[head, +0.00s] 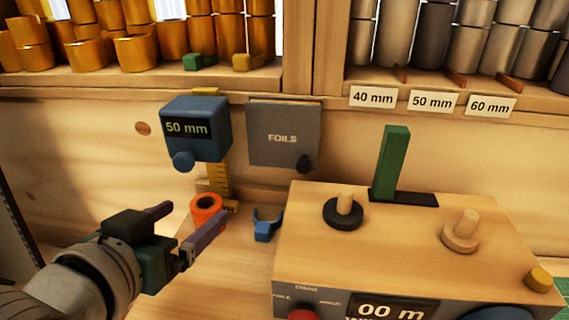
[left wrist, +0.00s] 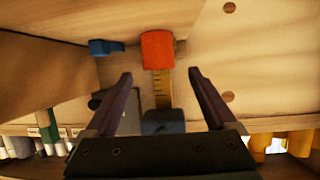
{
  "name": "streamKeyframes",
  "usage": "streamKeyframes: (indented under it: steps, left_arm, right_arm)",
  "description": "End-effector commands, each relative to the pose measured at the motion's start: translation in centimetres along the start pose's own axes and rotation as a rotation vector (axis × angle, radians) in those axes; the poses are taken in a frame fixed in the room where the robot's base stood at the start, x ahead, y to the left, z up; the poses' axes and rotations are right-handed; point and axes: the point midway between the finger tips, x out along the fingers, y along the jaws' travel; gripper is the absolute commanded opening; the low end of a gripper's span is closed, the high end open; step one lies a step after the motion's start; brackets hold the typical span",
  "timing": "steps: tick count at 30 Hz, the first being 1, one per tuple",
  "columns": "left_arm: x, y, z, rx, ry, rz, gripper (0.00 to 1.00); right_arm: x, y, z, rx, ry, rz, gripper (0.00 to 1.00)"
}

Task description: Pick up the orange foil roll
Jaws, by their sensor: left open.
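The orange foil roll (head: 206,208) stands on the wooden bench in the head view, in front of a yellow ruler and just beyond my left gripper (head: 190,228). In the left wrist view the orange roll (left wrist: 158,50) shows past the fingertips, roughly centred between the two fingers. My left gripper (left wrist: 162,82) is open, with nothing between its fingers. In the head view one finger partly overlaps the lower edge of the roll; I cannot tell whether they touch. My right gripper is not in view.
A blue 50 mm gauge (head: 196,130) stands on the yellow ruler (head: 222,183) behind the roll. A blue bracket (head: 267,226) and a wooden machine box (head: 390,235) stand to the right. A grey FOILS box (head: 284,135) is behind. Shelves of cylinders line the back.

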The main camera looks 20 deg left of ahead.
Motion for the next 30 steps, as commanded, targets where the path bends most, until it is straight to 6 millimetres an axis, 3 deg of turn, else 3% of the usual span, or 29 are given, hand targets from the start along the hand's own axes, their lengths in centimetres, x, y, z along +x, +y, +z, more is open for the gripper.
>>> streamKeyframes:
  steps: [12,21,30]
  left_arm:
    - [4.9,0.1,0.2,0.002,0.000,0.000,0.90]
    - [5.4,0.1,0.2,0.001,-0.001,0.000,0.90]
    - [5.3,0.1,0.2,0.001,-0.001,0.000,0.56]
  right_arm:
    - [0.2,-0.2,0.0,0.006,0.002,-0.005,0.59]
    - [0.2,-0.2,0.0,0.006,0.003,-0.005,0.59]
    - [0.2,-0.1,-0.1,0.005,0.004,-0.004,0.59]
